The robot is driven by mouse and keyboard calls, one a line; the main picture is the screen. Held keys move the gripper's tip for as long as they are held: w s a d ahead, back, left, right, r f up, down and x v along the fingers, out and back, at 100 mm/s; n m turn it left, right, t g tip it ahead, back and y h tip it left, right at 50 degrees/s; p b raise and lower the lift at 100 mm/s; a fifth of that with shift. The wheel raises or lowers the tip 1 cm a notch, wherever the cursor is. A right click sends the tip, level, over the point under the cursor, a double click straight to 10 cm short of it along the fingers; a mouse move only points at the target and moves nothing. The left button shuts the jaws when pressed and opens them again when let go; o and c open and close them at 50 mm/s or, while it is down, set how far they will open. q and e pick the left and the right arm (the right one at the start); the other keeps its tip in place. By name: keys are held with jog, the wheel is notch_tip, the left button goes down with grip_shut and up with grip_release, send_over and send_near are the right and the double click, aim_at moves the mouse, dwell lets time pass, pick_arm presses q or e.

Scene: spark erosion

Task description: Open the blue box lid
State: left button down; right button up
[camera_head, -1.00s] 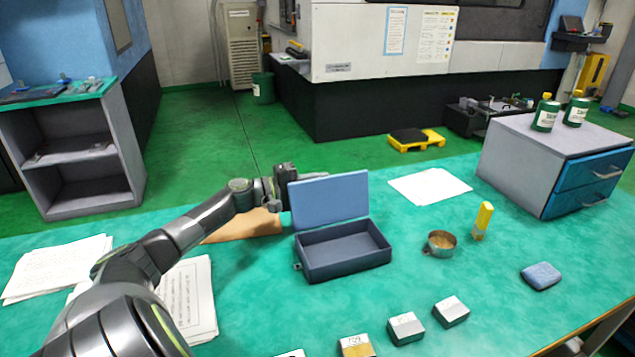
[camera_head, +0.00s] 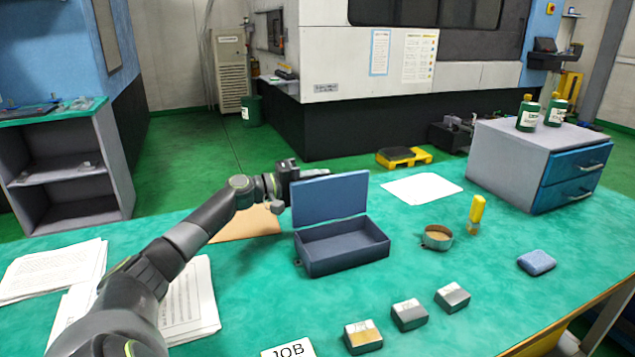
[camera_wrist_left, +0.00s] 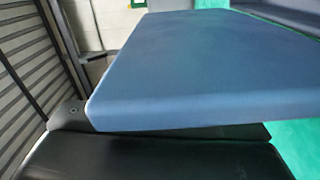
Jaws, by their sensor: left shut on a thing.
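The blue box (camera_head: 345,247) stands on the green table with its lid (camera_head: 330,199) raised roughly upright along the back edge. The dark inside of the box shows and looks empty. My left gripper (camera_head: 296,172) is at the lid's upper left corner, shut on the lid. In the left wrist view the lid (camera_wrist_left: 200,70) fills the middle, with a dark finger along its near edge. The fingertips are partly hidden by the lid in the head view. My right gripper is not in view.
Several small blocks (camera_head: 409,315) lie in front. A blue sponge (camera_head: 537,262) and a drawer cabinet (camera_head: 520,165) are at the right. Papers (camera_head: 185,300) lie under my left arm.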

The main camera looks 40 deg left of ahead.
pick_arm(q)
jog(key=shift+a+f, duration=0.1)
jog(key=shift+f, duration=0.15)
jog(key=c, duration=1.5)
grip_release()
jog(key=shift+a, duration=0.1)
jog(key=shift+r, duration=0.1)
